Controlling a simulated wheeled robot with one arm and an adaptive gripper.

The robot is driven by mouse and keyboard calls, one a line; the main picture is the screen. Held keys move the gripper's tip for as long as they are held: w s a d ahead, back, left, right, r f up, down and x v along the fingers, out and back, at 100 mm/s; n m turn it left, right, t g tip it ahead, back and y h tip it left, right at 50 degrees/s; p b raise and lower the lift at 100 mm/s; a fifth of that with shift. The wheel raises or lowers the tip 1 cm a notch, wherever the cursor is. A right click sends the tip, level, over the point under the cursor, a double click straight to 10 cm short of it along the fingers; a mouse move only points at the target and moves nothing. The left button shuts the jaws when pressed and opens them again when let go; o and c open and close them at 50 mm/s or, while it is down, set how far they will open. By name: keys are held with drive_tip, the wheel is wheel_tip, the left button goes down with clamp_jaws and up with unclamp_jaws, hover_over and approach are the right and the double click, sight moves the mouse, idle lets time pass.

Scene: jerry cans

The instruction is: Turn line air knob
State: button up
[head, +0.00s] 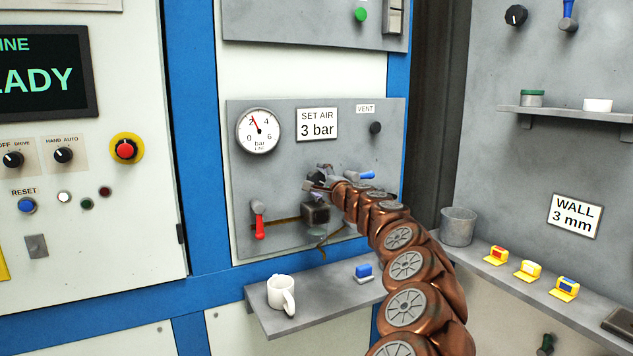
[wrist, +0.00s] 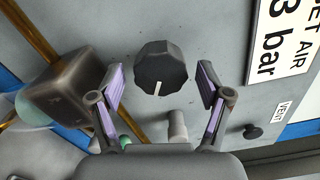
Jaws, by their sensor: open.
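The dark faceted line air knob (wrist: 161,68) with a white pointer mark shows in the wrist view. My gripper (wrist: 160,80) is open, with one finger on each side of the knob and a visible gap on both sides. In the head view my gripper (head: 319,180) is at the grey air panel (head: 290,232), and the knob is hard to make out behind it. The round gauge (head: 258,131) has its red needle pointing up and left, near the 2. The sign (head: 317,124) reads "SET AIR 3 bar".
A red-handled lever (head: 258,222), a blue-handled valve (head: 366,175) and a dark VENT knob (head: 375,128) are on the same panel. A brown pipe runs into a dark block (wrist: 68,88) close to my left finger.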

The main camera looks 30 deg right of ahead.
drive_tip(key=shift+s+a+r, duration=0.1)
drive_tip(key=shift+s+a, duration=0.15)
drive_tip(key=shift+s, duration=0.35)
drive_tip(key=s, duration=0.9)
drive_tip(key=shift+a, duration=0.4)
